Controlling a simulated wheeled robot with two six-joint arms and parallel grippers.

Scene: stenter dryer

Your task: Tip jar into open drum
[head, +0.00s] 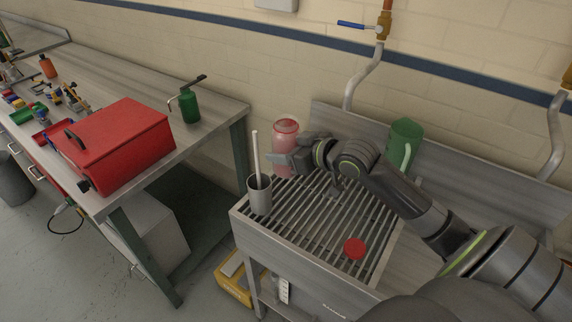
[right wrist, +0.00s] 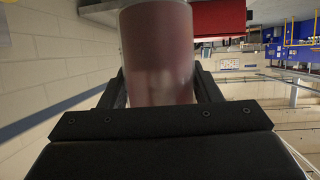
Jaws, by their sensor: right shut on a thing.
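The jar (head: 286,134) is clear with pinkish-red contents and stands upright at the back left of the slatted drain top. My right gripper (head: 284,161) is shut on it from the right. The right wrist view shows the jar (right wrist: 158,45) between the two dark fingers. I cannot tell whether its base touches the slats. A red round lid (head: 354,248) lies on the slats nearer the front. I see no open drum that I can make out for sure. My left gripper is not in view.
A grey cup (head: 260,197) with a white rod stands at the drain's left edge. A green jug (head: 404,145) stands at the back right. The workbench at left holds a red toolbox (head: 118,142) and a green pump bottle (head: 188,106). A dark bin (head: 13,182) is at far left.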

